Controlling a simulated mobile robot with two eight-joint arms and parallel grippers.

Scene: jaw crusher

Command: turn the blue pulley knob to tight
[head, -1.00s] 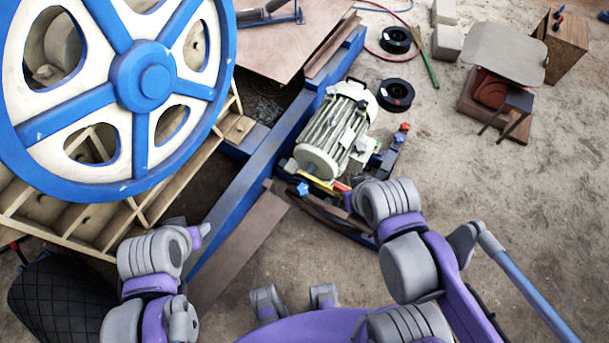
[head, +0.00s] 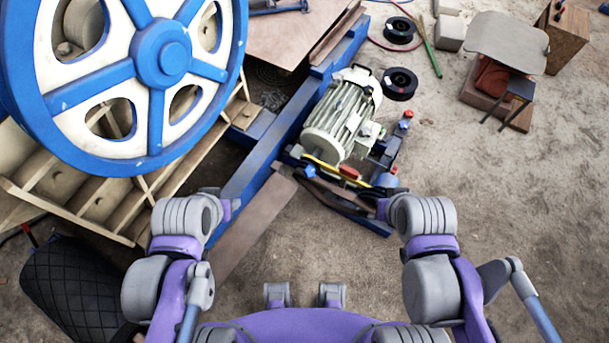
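A blue star-shaped knob (head: 309,171) sits at the near end of the motor mount, below the pale green ribbed motor (head: 342,115). A smaller blue knob (head: 405,125) sits on the rail right of the motor; I cannot tell from the picture which one is the pulley knob. My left gripper (head: 236,206) is mostly hidden behind its wrist, left of the near blue knob and apart from it. My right gripper (head: 378,207) is mostly hidden by its wrist, near the right part of the mount. I cannot see either pair of fingers clearly.
A big blue and cream flywheel (head: 162,54) stands at the left. A blue beam (head: 262,167) runs diagonally beside the motor. Red knobs (head: 349,172) are on the mount.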

